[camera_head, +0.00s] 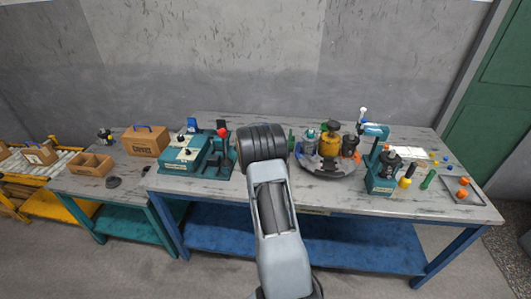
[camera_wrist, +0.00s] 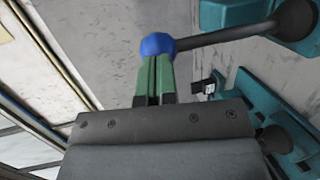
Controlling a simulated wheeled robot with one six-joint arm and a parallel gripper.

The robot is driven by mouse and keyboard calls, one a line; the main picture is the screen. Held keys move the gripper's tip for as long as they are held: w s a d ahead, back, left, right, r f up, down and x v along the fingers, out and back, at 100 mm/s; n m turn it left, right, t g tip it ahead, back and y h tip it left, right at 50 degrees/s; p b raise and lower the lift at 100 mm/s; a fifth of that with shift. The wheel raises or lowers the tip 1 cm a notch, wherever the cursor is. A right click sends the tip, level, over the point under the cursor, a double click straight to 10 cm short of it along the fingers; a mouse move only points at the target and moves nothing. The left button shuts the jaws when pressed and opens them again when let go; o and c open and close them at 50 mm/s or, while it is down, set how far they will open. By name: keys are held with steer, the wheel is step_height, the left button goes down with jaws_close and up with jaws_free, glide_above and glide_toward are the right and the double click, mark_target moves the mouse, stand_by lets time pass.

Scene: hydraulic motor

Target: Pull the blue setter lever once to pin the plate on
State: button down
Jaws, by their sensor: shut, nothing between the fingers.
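In the wrist view, my gripper (camera_wrist: 154,62) has its green fingers shut together with nothing between them. The blue ball knob (camera_wrist: 157,45) of a lever shows right at the fingertips; I cannot tell whether they touch it. The lever's dark rod (camera_wrist: 225,34) runs right from the knob to a black hub (camera_wrist: 295,18) on a teal body. In the head view, my arm stands in the middle of the picture and hides much of my gripper and what lies behind it. I cannot make out the plate for certain.
In the head view, a teal fixture (camera_head: 183,155) stands left of my arm. A round dark tray (camera_head: 332,168) with motor parts and a teal press (camera_head: 383,178) stand to the right. A teal bracket (camera_wrist: 262,100) shows right of my fingers in the wrist view.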

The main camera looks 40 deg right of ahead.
steer(key=shift+d+r, duration=0.1)
steer(key=shift+r, duration=0.05)
stand_by(0.4)
steer(key=v, duration=1.4)
steer(key=shift+f+p, duration=0.2)
steer(key=shift+p, duration=0.2)
